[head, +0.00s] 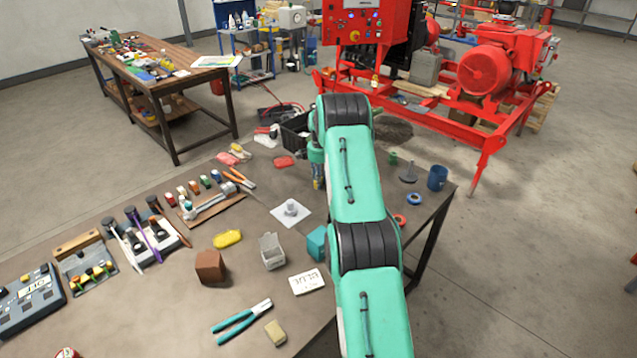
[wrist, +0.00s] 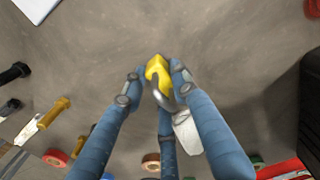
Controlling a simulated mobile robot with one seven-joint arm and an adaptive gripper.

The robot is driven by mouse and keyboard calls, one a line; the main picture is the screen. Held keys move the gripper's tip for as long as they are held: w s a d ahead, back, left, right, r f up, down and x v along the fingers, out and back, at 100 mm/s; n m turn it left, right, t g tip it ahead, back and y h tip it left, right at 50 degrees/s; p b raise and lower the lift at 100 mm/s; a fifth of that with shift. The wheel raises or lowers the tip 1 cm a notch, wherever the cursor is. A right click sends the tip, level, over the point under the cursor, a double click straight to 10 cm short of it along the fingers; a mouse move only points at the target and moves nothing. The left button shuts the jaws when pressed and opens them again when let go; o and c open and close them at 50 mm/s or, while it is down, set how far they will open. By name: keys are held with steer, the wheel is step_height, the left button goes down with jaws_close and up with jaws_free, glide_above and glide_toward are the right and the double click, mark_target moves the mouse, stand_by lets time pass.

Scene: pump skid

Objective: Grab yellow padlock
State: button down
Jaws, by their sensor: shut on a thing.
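The yellow padlock (wrist: 156,68) with its grey shackle is between the blue fingertips of my gripper (wrist: 158,76) in the wrist view. The fingers are shut on its yellow body. A pale tag (wrist: 187,132) shows beside the shackle; I cannot tell whether it is attached. In the head view my gripper (head: 318,182) points down over the far part of the workbench, mostly hidden by my arm. The padlock is too small there to make out clearly. Bare tabletop lies below the padlock in the wrist view; its height above it is hard to tell.
A black crate (head: 294,132) stands on the workbench (head: 190,280) beyond my gripper. A white plate with a knob (head: 291,211), a yellow sponge-like block (head: 228,239) and a grey container (head: 271,252) lie left of my arm. A blue cup (head: 437,177) stands at the right edge.

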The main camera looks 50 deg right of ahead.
steer(key=shift+r, duration=0.1)
steer(key=shift+r+p, duration=0.55)
steer(key=shift+r, duration=1.15)
steer(key=shift+s+a+r, duration=0.1)
steer(key=shift+s, duration=0.05)
steer(key=s+a, duration=0.3)
steer(key=s, duration=0.1)
steer(key=s+a+r+p, duration=0.1)
steer(key=s+a, duration=0.2)
steer(key=s, duration=0.1)
steer(key=s+a+p, duration=0.1)
steer(key=s+a, duration=0.2)
steer(key=s, duration=0.1)
steer(key=shift+s+a+r, duration=0.1)
steer(key=shift+a+r, duration=0.05)
steer(key=shift+a, duration=0.2)
